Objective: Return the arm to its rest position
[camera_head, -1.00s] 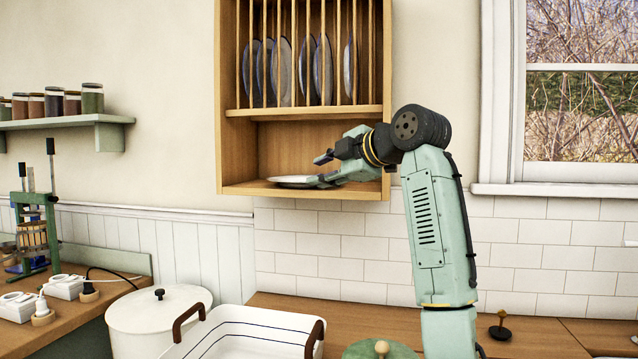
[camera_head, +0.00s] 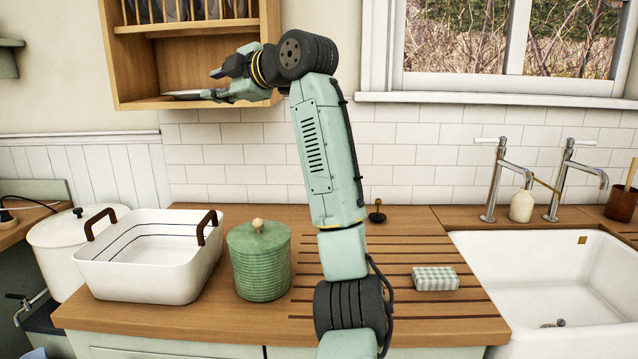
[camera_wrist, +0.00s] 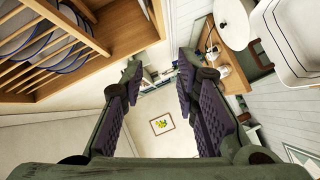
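My gripper (camera_head: 211,84) is at the right part of the wooden rack's lower compartment, at the end of my raised, bent arm. Its fingers are apart. In the wrist view my gripper (camera_wrist: 160,66) is open, with a clear gap between the dark-padded fingers and nothing held. A white plate (camera_head: 184,95) lies flat on the rack's bottom shelf, just left of the lower finger; its right end is close to or behind that finger. I cannot tell whether they touch.
The wooden plate rack (camera_head: 190,28) surrounds the gripper's left side, with upright plates above. Below stand a white basin (camera_head: 150,280), a green ribbed canister (camera_head: 262,275) and a checked block (camera_head: 435,278). A sink (camera_head: 550,280) and taps are right.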

